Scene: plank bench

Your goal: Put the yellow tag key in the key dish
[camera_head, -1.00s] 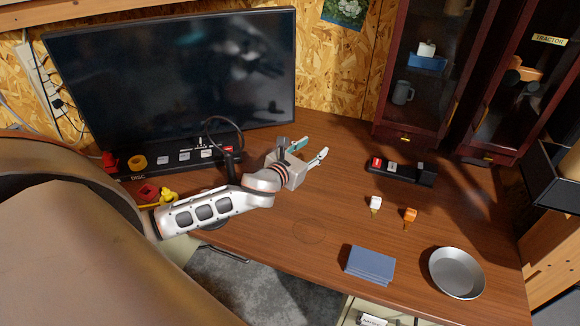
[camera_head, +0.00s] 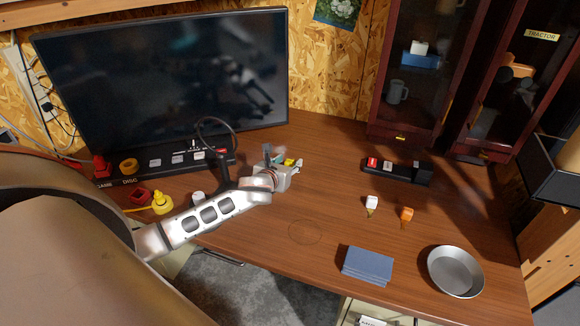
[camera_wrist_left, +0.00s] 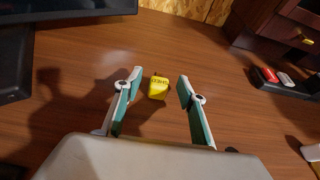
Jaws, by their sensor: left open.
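The yellow tag key (camera_head: 290,162) lies on the brown desk in front of the monitor. In the left wrist view its yellow tag (camera_wrist_left: 158,88) lies between the two fingers, near their tips, with a gap on each side. My left gripper (camera_head: 283,159) is open and empty around it; the fingers also show in the wrist view (camera_wrist_left: 160,77). The key's metal part is hard to make out. The key dish (camera_head: 456,271) is a round grey metal bowl at the desk's front right, looking empty. My right gripper is not in view.
A white tag key (camera_head: 372,202) and an orange tag key (camera_head: 407,214) lie right of centre. A blue stack (camera_head: 368,263) lies left of the dish. A black block with buttons (camera_head: 410,174) stands before the dark cabinet (camera_head: 420,100). The monitor (camera_head: 170,80) stands behind my left gripper.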

